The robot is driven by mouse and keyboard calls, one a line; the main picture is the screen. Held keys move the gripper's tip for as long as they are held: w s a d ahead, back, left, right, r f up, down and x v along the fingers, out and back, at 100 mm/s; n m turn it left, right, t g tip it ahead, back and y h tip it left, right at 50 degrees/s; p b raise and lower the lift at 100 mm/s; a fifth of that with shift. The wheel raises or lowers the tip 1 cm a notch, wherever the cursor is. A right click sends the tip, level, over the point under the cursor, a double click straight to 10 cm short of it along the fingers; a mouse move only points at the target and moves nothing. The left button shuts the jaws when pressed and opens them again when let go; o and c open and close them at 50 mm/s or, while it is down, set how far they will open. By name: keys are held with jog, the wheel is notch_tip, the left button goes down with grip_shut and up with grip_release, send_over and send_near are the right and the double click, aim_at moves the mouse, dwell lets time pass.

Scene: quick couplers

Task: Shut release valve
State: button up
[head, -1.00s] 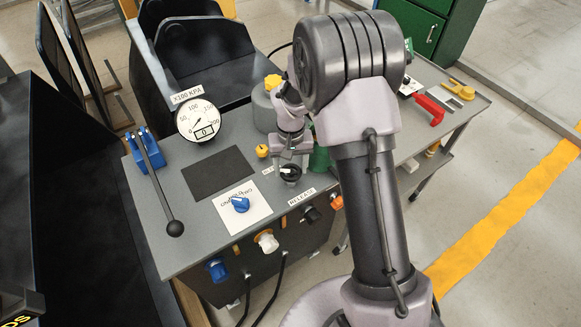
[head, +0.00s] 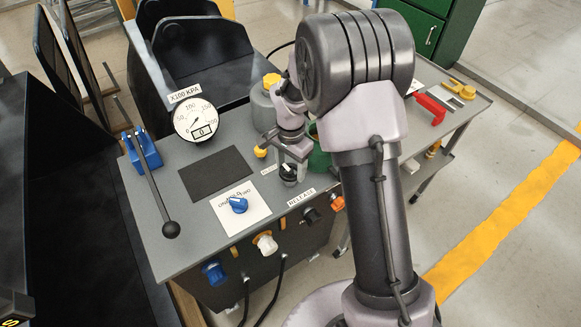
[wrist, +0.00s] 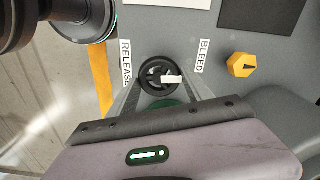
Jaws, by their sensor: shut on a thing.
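The release valve is a round black knob (wrist: 153,70) with a white pointer (wrist: 172,79). In the wrist view the pointer points right, towards the BLEED label. The knob also shows in the head view (head: 289,174), behind the RELEASE label (head: 301,197). My gripper (wrist: 163,92) reaches down over the knob, one finger on each side, and is shut on it. In the head view my gripper (head: 291,168) stands at the knob. The fingertips' contact with the knob is partly hidden.
A yellow bleed knob (wrist: 241,65) sits close by. The bench also holds a gauge (head: 195,119), a blue knob on a white plate (head: 239,205), a blue-based lever (head: 148,155) and a red handle (head: 431,108). Coloured fittings line the front edge. A dark mat (head: 214,174) lies clear.

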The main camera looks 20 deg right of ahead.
aim_at(291, 170)
jog(key=shift+m, duration=0.7)
jog(key=o, duration=1.4)
notch_tip(291, 170, up, 18)
jog(key=p, duration=0.6)
jog(key=shift+f, duration=0.25)
jog(key=s+a+r+n+t+b, duration=0.2)
jog(key=s+r+n, duration=0.1)
jog(key=s+r, duration=0.5)
jog(key=s+n+t, duration=0.1)
jog(key=s, duration=0.4)
jog(key=s+a+r+n+t+y+b, duration=0.1)
jog(key=s+n, duration=0.1)
jog(key=s, duration=0.4)
jog(key=s+a+r+n+t+y, duration=0.1)
jog(key=s+n, duration=0.1)
jog(key=s, duration=0.4)
jog(key=shift+a+t, duration=0.1)
jog(key=shift+t, duration=0.3)
